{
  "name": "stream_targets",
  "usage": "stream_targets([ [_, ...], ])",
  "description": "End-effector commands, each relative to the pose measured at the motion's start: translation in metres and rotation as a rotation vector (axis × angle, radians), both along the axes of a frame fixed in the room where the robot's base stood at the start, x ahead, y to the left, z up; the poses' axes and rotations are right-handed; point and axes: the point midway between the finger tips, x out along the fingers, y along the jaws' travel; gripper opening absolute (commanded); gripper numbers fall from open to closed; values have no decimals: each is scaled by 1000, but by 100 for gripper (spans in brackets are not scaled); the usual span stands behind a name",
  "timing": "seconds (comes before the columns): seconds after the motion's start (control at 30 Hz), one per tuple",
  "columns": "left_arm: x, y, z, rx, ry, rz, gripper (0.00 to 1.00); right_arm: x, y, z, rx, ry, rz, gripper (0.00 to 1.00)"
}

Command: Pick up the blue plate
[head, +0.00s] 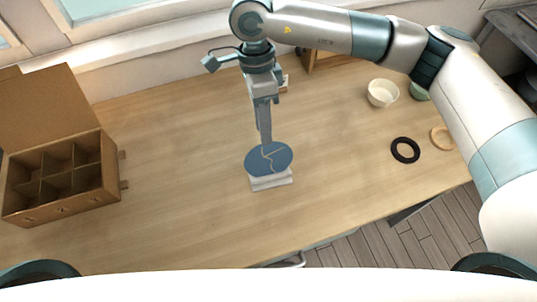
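The blue plate (269,158) has pale gold-coloured seams across its face. It is in the middle of the table in the head view, at a small white stand (270,182). My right gripper (265,138) points down from above, and its narrow fingers reach the plate's upper edge. The fingers overlap in this view, so I cannot tell whether they grip the plate or only stand by it. I cannot tell whether the plate still rests on the stand. My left gripper is not in view.
An open compartmented cardboard box (58,178) stands at the left of the wooden table (185,190). At the right are a white bowl (382,93), a green bowl (419,91), a black ring (405,150) and a wooden ring (442,138). The table left of the plate is clear.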

Motion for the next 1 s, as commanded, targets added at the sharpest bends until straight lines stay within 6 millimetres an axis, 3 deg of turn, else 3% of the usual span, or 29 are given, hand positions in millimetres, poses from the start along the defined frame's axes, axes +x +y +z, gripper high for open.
stream_targets([
  [0.53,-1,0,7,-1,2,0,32,-2,-1,-8,0,2,0,30],
  [0.8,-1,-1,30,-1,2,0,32,-6,-7,-33,0,3,0,30],
  [1.0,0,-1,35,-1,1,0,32,-10,-8,-52,2,1,0,30],
])
